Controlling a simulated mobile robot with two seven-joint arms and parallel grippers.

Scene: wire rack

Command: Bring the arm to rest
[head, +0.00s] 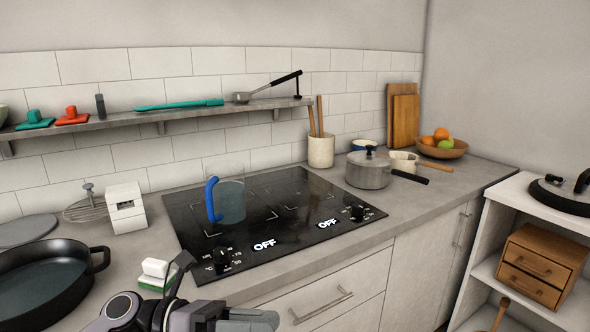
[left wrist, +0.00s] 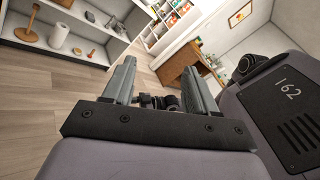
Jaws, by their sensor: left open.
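My left gripper (left wrist: 158,66) shows in the left wrist view with its two grey fingers apart. Nothing is held between them, and floor and distant furniture show beyond. In the head view, part of my left arm (head: 125,308) shows at the bottom edge, in front of the counter and below the stove. Its lower part is cut off by the frame. My right gripper is in neither view.
Close to my arm are a black pan (head: 50,274), a white block (head: 155,267) and the black cooktop (head: 275,235), with a blue-handled clear jug (head: 231,200) on it. A steel pot (head: 368,172) stands further right. Shelves (left wrist: 75,22) show in the wrist view.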

